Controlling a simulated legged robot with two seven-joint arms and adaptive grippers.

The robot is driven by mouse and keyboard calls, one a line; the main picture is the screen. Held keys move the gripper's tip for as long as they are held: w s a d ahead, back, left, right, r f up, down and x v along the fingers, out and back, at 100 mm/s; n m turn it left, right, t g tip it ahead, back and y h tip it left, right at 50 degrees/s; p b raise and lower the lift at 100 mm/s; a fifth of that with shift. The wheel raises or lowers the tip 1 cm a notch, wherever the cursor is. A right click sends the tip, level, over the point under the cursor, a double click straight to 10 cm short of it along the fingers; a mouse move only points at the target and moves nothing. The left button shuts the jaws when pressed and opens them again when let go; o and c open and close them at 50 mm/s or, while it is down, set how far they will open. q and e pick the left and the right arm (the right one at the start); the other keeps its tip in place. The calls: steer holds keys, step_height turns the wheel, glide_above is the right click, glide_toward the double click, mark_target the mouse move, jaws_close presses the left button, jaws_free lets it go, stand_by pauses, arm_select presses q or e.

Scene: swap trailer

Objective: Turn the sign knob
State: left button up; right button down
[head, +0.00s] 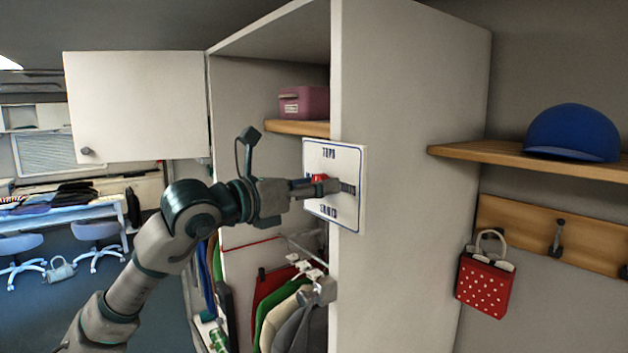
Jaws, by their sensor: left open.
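The white sign (348,210) with a blue border and dark lettering is fixed on the front edge of a white wardrobe. A red knob (319,178) sits at the middle of the sign and is partly hidden by my left gripper. My left gripper (325,187) comes in from the left with its fingers at the knob, open around or beside it; I cannot tell which, nor whether they touch it. Some of the lettering behind the fingers is hidden.
The wardrobe (415,150) has an open door (137,105), a pink box (304,102) on a shelf and hanging clothes (290,318) below. At right are a blue cap (573,132) on a shelf and a red dotted bag (485,282) on a hook rail (585,243).

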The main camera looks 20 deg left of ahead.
arm_select(q)
steer(key=shift+w+a, duration=0.25)
steer(key=shift+a, duration=0.25)
steer(key=shift+c, duration=1.1)
steer(key=shift+s+a, duration=0.2)
steer(key=shift+a, duration=0.05)
steer(key=c, duration=0.8)
steer(key=shift+d, duration=0.15)
steer(key=shift+c, duration=0.6)
steer(key=shift+s+d, duration=0.1)
steer(key=shift+d, duration=0.05)
arm_select(e)
steer(key=shift+s+a+r, duration=0.1)
